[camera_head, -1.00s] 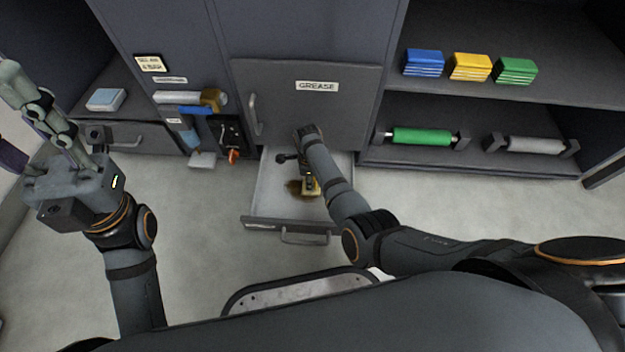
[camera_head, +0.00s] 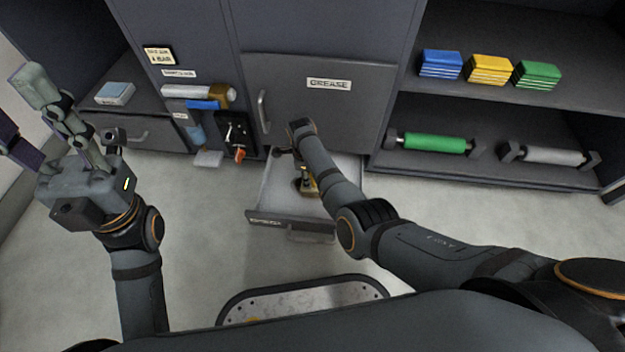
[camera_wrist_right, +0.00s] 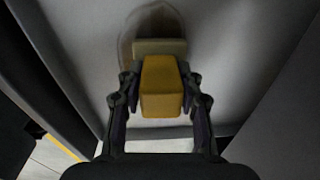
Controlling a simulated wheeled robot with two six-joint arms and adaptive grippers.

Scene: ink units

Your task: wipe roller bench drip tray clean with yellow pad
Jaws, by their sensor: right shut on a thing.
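The yellow pad (camera_wrist_right: 162,88) is shut between the fingers of my right gripper (camera_wrist_right: 160,100), as the right wrist view shows. A paler block edge (camera_wrist_right: 158,47) lies just beyond it. The pad is down at the floor of the pulled-out grey tray (camera_head: 272,192), below the door marked GREASE. A brownish stain (camera_wrist_right: 150,22) with a ring-like edge shows on the tray floor around the pad's far end. In the head view my right arm hides much of the tray and pad. My left gripper (camera_head: 24,108) is raised at the left, empty, fingers spread.
Blue, yellow and green blocks (camera_head: 490,69) stand on the right upper shelf. A green roller (camera_head: 435,143) and a grey roller (camera_head: 553,156) lie below. Tools (camera_head: 236,135) hang left of the GREASE door (camera_head: 330,105). A light blue box (camera_head: 115,93) sits on the left shelf.

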